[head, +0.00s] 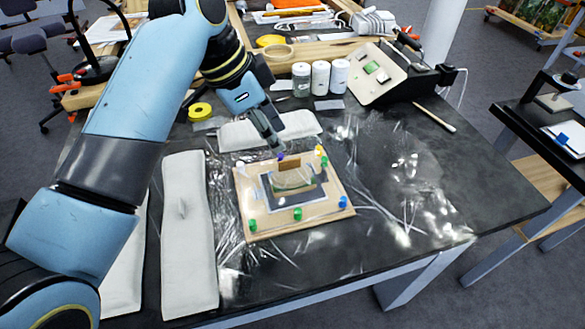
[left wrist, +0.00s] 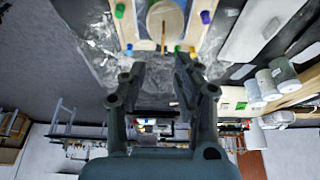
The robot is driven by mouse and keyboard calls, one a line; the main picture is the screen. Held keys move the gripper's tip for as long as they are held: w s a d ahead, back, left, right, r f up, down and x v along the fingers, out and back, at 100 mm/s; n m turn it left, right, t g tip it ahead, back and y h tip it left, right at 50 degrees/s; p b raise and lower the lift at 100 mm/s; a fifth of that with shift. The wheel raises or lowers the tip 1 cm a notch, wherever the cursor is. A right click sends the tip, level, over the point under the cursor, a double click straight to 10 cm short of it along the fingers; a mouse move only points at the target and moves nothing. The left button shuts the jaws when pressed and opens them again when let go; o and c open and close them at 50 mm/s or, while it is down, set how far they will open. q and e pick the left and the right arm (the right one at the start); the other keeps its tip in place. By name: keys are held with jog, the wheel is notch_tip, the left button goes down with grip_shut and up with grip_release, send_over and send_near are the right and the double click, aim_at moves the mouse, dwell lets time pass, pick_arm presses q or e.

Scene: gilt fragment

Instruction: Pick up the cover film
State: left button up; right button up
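The clear, crinkled cover film (head: 410,190) lies spread over the dark table, around the wooden board and mostly to its right. In the left wrist view the film (left wrist: 92,35) shows at the upper left. The wooden board (head: 243,196) holds a small framed piece (head: 292,182) with coloured pins around it. I cannot tell whether film lies over the piece. My left gripper (head: 270,132) hangs above the board's far edge. In the left wrist view my left gripper (left wrist: 158,66) has its fingers apart with nothing between them. My right gripper is not in view.
White padded strips (head: 187,235) lie left of the board, and another pad (head: 240,134) lies behind it. White-capped jars (head: 320,77), a tilted stand (head: 372,70) and yellow tape (head: 200,111) stand farther back. A thin stick (head: 434,117) lies at the right.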

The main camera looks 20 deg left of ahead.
aim_at(286, 161)
pick_arm(q)
jog(key=shift+x, duration=1)
jog(key=x, duration=0.5)
jog(key=shift+w+a+f+p, duration=0.15)
jog(key=shift+p, duration=0.25)
jog(key=shift+f, duration=0.1)
grip_shut()
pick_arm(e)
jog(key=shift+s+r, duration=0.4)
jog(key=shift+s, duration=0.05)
